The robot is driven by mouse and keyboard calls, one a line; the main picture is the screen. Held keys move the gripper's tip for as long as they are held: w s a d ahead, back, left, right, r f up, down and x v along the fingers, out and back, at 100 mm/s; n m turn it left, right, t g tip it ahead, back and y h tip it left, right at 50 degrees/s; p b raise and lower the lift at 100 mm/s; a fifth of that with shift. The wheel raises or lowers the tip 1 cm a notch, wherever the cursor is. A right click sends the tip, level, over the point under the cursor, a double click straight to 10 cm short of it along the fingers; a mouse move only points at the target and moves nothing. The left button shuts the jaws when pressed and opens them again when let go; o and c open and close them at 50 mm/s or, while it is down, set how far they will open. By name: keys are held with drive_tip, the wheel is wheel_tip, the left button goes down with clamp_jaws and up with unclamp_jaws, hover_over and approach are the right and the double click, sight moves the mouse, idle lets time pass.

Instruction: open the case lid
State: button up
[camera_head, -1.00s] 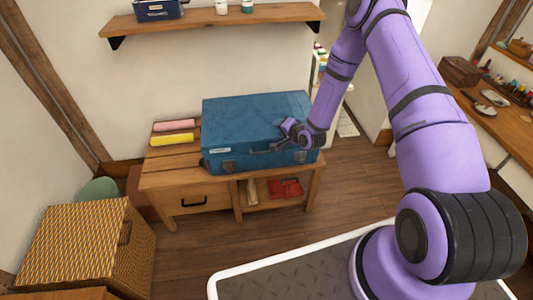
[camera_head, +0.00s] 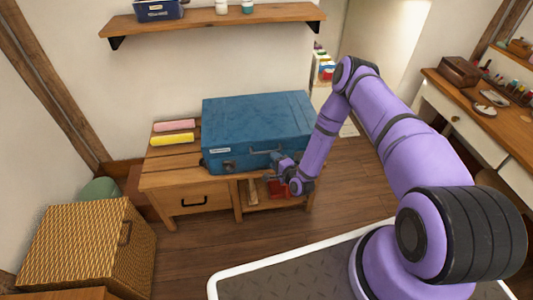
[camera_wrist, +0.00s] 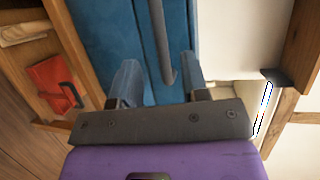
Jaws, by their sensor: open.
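The blue case (camera_head: 255,122) lies flat on the wooden bench, and its lid is down. Its dark front handle (camera_head: 264,151) shows in the head view. My gripper (camera_head: 274,163) is low at the right part of the case's front. In the wrist view the blue case (camera_wrist: 110,38) fills the upper middle. My gripper (camera_wrist: 160,85) is open there, its two fingers apart on either side of the dark handle (camera_wrist: 161,45), whose end lies between them. I cannot tell whether the fingers touch it.
The wooden bench (camera_head: 160,179) has a drawer and an open shelf holding red items (camera_wrist: 52,84). Yellow (camera_head: 172,139) and pink (camera_head: 174,126) rolls lie left of the case. A wall shelf (camera_head: 215,18) hangs above. A wicker basket (camera_head: 75,245) stands front left.

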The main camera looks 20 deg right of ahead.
sight(267, 153)
drive_tip(key=x, duration=0.7)
clamp_jaws()
